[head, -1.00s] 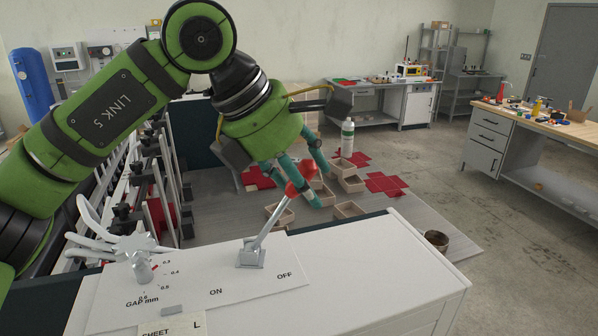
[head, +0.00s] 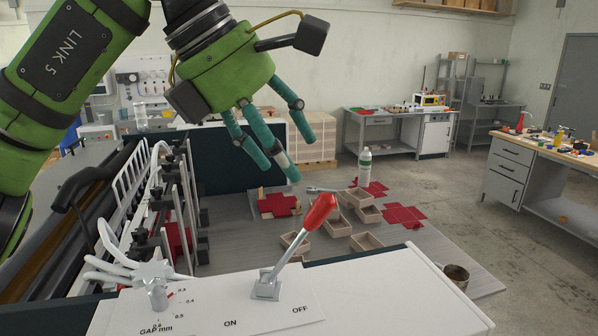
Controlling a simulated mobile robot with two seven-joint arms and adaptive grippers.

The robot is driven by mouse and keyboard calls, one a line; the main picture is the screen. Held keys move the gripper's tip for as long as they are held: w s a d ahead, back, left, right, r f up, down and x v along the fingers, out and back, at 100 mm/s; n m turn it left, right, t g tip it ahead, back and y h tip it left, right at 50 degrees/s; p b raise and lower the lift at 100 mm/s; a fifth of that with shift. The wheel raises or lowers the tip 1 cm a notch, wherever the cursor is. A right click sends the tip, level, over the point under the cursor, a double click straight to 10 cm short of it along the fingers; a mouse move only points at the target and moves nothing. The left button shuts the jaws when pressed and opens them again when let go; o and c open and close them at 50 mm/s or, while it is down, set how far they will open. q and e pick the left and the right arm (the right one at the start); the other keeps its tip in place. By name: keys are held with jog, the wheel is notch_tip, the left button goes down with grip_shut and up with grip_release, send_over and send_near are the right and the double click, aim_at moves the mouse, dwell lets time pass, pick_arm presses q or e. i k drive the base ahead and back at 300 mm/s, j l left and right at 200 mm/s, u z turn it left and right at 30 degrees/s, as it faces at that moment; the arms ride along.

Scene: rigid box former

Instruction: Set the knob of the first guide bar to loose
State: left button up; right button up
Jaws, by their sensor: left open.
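The guide bars (head: 192,190) are a row of upright metal bars at the left, behind the white machine cover. Dark clamps and knobs (head: 157,203) sit among them. I cannot tell which bar is the first, nor how its knob is set. My left gripper (head: 284,160) is green with teal fingers. It is open and empty, in the air right of the guide bars and above the red-handled lever, apart from both. My right gripper is not in view.
A lever with a red handle (head: 320,212) rises from the white cover (head: 385,290), leaning right, beside ON and OFF labels. A gap dial (head: 156,290) is to its left. Behind lie open boxes (head: 335,222), red cross-shaped sheets (head: 278,204), a white bottle (head: 364,167) and a cup (head: 455,275).

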aim_at(133, 255)
jog(key=k, duration=1.5)
